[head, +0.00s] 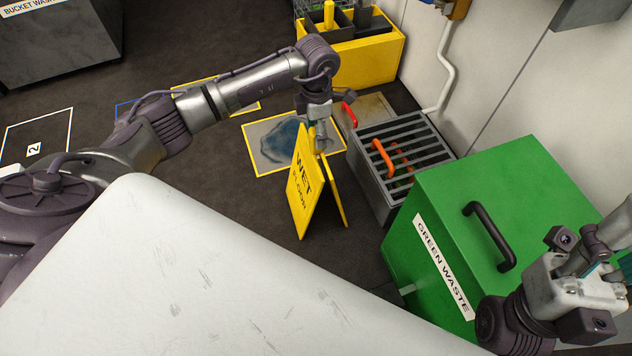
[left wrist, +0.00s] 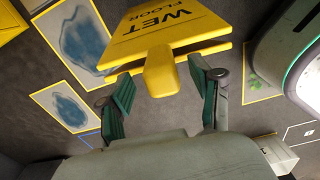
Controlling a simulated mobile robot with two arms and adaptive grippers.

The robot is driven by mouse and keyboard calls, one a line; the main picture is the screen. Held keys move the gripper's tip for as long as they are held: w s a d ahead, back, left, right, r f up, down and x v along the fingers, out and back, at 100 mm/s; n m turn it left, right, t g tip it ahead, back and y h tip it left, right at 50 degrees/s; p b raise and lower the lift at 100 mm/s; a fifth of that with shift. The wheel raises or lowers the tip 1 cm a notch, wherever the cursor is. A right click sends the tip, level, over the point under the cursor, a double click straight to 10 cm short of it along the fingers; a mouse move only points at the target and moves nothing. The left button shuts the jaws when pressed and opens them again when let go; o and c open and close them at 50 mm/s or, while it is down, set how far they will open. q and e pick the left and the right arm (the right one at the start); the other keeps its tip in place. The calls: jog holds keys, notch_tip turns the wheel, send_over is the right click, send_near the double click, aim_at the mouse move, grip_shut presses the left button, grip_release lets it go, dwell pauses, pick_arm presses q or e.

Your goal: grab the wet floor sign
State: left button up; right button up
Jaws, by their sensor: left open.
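The yellow wet floor sign (head: 303,188) stands upright as an open A-frame on the dark floor, its "WET FLOOR" face turned to the left. My left gripper (head: 319,138) is at the top of the sign. In the left wrist view the open left gripper (left wrist: 161,97) has a green-padded finger on each side of the yellow top tab of the sign (left wrist: 160,72). Gaps show between the tab and both fingers. My right gripper (head: 604,266) is at the right edge of the head view, over the green bin, its fingers partly cut off.
A blue puddle in a yellow outline (head: 275,143) lies behind the sign. A grey grated crate (head: 372,183) with red-orange handles stands close right of it. The green waste bin (head: 480,210) and a yellow caddy (head: 365,62) stand along the wall.

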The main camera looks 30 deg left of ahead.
pick_arm(q)
notch_tip(320, 180, down, 4)
jog(key=shift+s+f+b, duration=0.1)
jog(key=shift+b, duration=0.65)
grip_shut()
jog(key=shift+r, duration=0.2)
